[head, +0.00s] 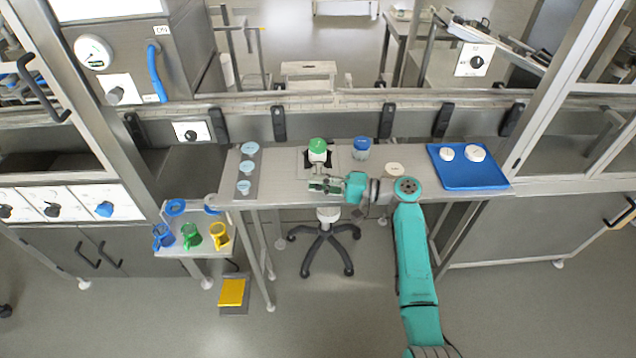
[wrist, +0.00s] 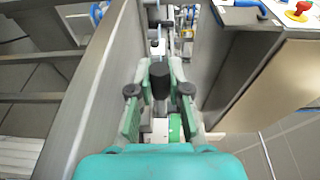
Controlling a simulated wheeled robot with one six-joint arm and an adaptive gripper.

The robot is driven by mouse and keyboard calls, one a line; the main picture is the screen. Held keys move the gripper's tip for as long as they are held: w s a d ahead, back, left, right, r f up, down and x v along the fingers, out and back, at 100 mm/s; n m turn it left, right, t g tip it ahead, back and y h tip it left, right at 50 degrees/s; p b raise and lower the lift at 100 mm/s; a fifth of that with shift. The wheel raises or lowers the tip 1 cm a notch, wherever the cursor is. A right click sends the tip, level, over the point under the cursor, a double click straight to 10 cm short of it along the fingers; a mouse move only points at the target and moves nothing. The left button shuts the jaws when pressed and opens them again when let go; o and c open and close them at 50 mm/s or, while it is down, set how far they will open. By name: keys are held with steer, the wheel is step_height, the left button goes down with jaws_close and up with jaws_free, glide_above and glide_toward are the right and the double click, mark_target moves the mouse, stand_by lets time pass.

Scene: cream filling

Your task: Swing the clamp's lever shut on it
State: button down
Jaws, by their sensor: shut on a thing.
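A white jar with a green lid (head: 317,146) stands upright on the steel bench, in a dark clamp (head: 318,163) at its base. My gripper (head: 322,186) is in front of the jar at the bench's front edge. In the wrist view my gripper (wrist: 159,92) has its green fingers closed on the black lever grip (wrist: 160,77). Part of a green and white thing (wrist: 175,130) shows below, between the fingers. Most of the clamp and the lever's arm are hidden in the head view, so I cannot tell the lever's angle.
A blue-lidded jar (head: 361,147) stands right of the green one, with a white round lid (head: 394,169) nearby. A blue tray (head: 457,181) with white pots is at the right. A strip (head: 236,180) with several pale discs is at the left. A stool (head: 325,232) stands below the bench.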

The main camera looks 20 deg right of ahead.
steer(key=c, duration=1.4)
jaws_free()
steer(key=shift+o, duration=0.2)
steer(key=shift+d, duration=0.15)
steer(key=v, duration=1.1)
steer(key=shift+s+d, duration=0.25)
steer(key=shift+d, duration=0.05)
